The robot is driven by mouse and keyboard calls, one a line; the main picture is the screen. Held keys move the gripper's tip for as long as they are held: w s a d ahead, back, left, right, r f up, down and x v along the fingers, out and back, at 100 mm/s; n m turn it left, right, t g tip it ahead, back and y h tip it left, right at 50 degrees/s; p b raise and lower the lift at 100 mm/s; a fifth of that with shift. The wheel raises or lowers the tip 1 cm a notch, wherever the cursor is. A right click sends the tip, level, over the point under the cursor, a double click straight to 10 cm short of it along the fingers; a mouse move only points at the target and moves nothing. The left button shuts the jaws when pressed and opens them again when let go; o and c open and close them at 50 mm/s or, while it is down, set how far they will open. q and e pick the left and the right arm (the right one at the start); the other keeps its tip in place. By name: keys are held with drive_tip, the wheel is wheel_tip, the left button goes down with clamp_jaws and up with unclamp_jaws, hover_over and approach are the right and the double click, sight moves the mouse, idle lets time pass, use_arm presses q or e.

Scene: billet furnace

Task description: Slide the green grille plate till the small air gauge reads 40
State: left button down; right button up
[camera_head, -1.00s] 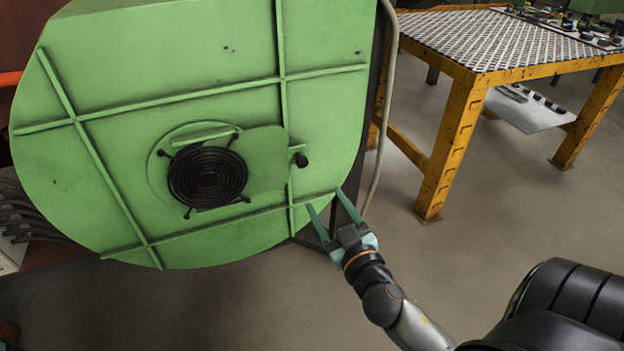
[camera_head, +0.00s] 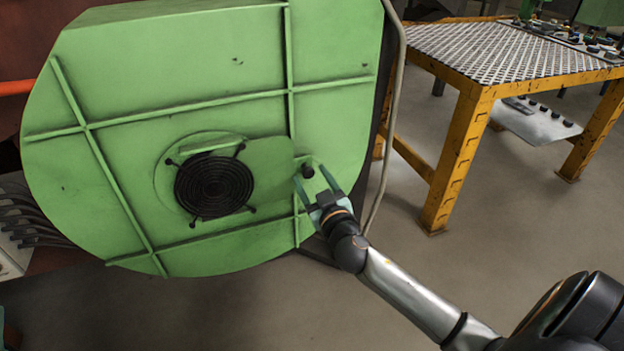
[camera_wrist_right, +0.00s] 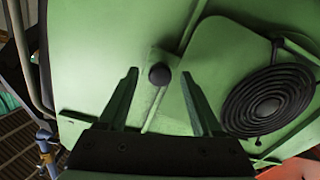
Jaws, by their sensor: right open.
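The green grille plate (camera_head: 268,165) lies flat on the big green housing, beside and partly around the round black grille (camera_head: 214,186). No air gauge shows. My left gripper is not in view.
Raised ribs (camera_head: 190,108) cross the green housing (camera_head: 180,60). A pale hose (camera_head: 392,120) runs down its right edge. A yellow table (camera_head: 470,150) with a mesh top stands at the right. The floor between (camera_head: 450,270) is clear.

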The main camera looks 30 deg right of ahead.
drive_tip(key=shift+w, duration=0.1)
clamp_jaws()
idle(0.5)
idle(0.9)
